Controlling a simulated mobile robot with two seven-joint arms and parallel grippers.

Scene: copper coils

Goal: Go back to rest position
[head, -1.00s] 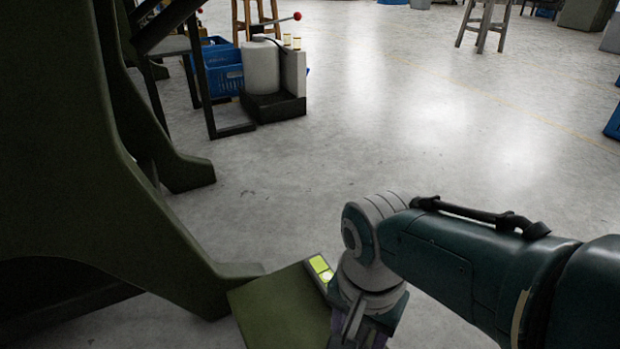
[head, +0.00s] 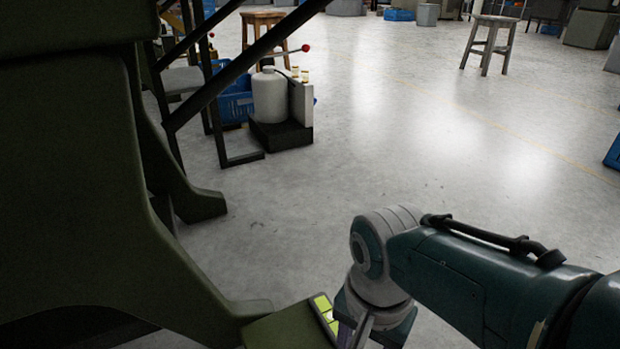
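My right arm reaches in from the right of the head view. Its gripper (head: 357,334) points down at the bottom edge, where its tips are cut off or hidden. I cannot tell whether it is open or shut, or whether it holds anything. It is right beside a green ledge (head: 288,331) at the foot of the large green machine (head: 80,180). A small panel with yellow-green lit squares (head: 325,312) sits at the ledge's right edge, next to the gripper. My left gripper is not in view.
A white tank (head: 270,96) on a black base (head: 281,134) stands by a blue crate (head: 236,104) and dark metal bars at the upper left. Wooden stools (head: 491,42) stand farther back. The grey floor (head: 420,130) in the middle and right is clear.

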